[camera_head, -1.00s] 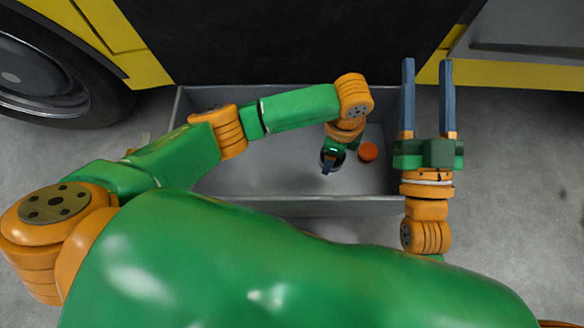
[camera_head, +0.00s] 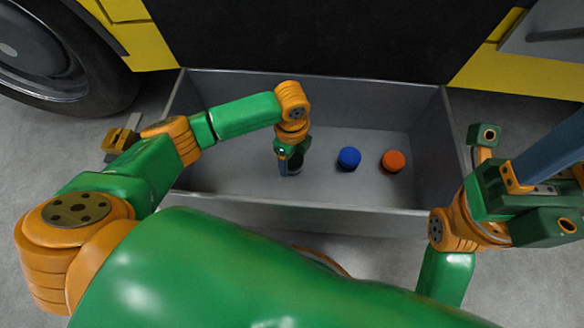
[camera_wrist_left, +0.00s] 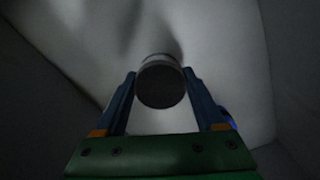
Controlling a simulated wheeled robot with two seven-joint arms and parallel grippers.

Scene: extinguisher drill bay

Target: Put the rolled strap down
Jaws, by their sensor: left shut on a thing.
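My left gripper (camera_head: 287,163) reaches down into a grey open bin, left of its middle. It is shut on a short dark cylinder (camera_head: 295,163), which I take to be the rolled strap. In the left wrist view this round dark thing (camera_wrist_left: 160,84), with a paler rim, sits between the two fingertips. I cannot tell whether it touches the bin floor. My right gripper (camera_head: 548,165) is beyond the bin's right wall, tilted. One finger shows clearly and the other is mostly cut off by the picture edge; their bases are well apart.
In the bin (camera_head: 250,205), a blue round thing (camera_head: 349,158) and an orange round thing (camera_head: 393,161) stand right of my left gripper. Bin walls rise all round. A yellow and black vehicle with a wheel (camera_head: 50,50) stands behind. The bin floor's right part is mostly clear.

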